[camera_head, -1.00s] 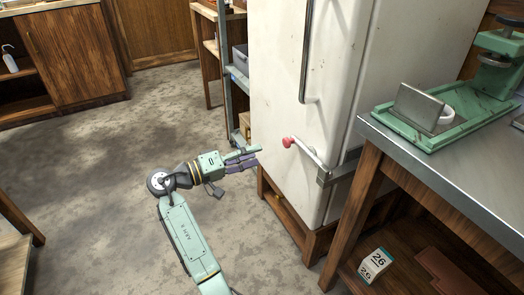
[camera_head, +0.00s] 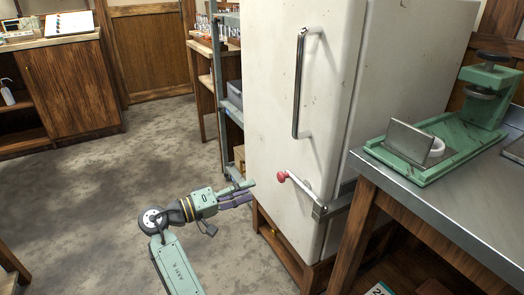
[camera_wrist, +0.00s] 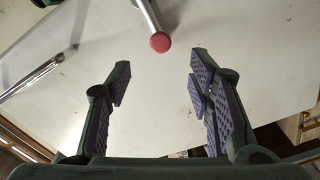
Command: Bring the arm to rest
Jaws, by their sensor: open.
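My gripper (camera_head: 250,192) is open and empty in the head view, with its fingers pointing right toward the white refrigerator. In the wrist view its two purple-padded fingers (camera_wrist: 160,85) stand wide apart with nothing between them. A lever with a red knob (camera_head: 281,176) sticks out from the refrigerator's front, to the right of and apart from my fingertips. In the wrist view the red knob (camera_wrist: 160,42) shows just beyond and between the fingers. My arm (camera_head: 175,262) reaches in from the bottom of the head view.
The white refrigerator (camera_head: 268,85) with a long metal handle (camera_head: 298,85) stands right in front of the gripper. A metal-topped bench (camera_head: 440,215) with a green press (camera_head: 470,120) is at the right. A wooden cabinet (camera_head: 75,85) stands back left. The grey floor (camera_head: 90,190) at left is clear.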

